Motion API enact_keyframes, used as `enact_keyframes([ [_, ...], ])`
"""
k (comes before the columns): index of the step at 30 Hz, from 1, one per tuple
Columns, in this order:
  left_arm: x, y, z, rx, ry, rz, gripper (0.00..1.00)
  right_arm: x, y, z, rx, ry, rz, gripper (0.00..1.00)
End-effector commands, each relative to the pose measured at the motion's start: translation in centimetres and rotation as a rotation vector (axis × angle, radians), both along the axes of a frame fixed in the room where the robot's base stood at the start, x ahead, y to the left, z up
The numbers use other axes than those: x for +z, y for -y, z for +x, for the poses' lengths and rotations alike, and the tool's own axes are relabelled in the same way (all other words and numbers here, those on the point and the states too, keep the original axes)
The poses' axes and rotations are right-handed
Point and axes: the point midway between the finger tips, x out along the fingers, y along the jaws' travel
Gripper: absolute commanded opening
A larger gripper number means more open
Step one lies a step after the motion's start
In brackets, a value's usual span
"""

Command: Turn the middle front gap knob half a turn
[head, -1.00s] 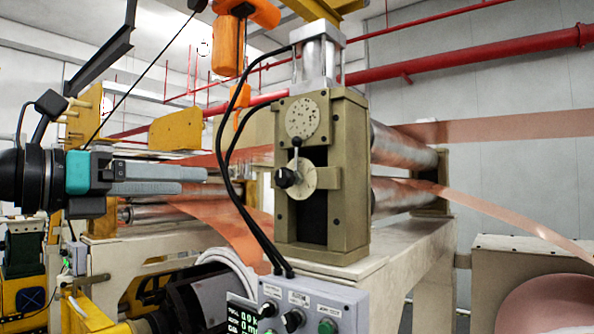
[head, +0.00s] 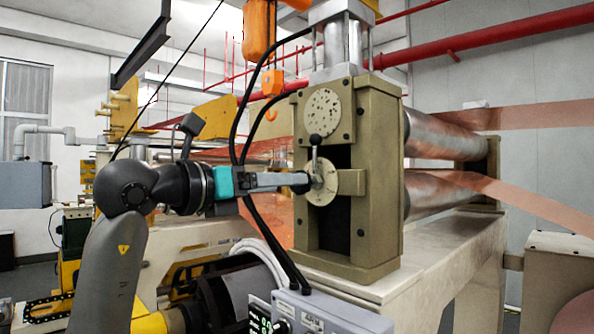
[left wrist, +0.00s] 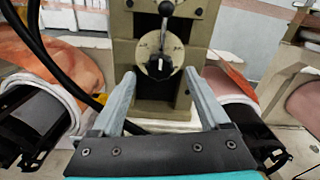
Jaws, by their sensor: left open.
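The gap knob (left wrist: 159,68) is black with a white pointer mark and sits on a pale round dial plate (left wrist: 172,45) on the olive roller stand. In the left wrist view the pointer stands roughly upright. My left gripper (left wrist: 159,76) is open, with one finger to each side of the knob in that view; I see no contact. In the head view the left gripper (head: 302,180) reaches in from the left, level with the dial (head: 322,187), and its fingers mostly cover the knob. My right gripper is not in view.
A lever with a black ball end (head: 315,139) stands just above the knob. Black hoses (head: 243,170) hang at the stand's left. A grey control box (head: 330,315) sits below. Copper foil (head: 510,195) runs over the rollers on the right.

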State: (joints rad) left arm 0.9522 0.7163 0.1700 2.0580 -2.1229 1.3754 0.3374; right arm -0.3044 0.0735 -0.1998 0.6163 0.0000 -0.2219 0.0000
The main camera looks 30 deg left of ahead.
Motion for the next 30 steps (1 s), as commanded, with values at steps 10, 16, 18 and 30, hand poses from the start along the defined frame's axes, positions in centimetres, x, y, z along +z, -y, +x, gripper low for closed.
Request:
enact_keyframes([
  [10,0.0,1.4,4.1,0.000,-0.001,-0.001,0.79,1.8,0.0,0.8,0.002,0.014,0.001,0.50],
  [16,0.0,1.5,4.4,0.001,0.000,0.000,0.79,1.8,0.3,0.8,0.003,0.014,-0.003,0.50],
  [18,0.0,1.5,4.4,0.001,0.000,0.000,0.79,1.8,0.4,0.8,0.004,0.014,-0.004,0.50],
  [30,0.0,1.5,4.3,0.001,0.000,0.000,0.40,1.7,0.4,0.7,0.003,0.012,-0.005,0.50],
])
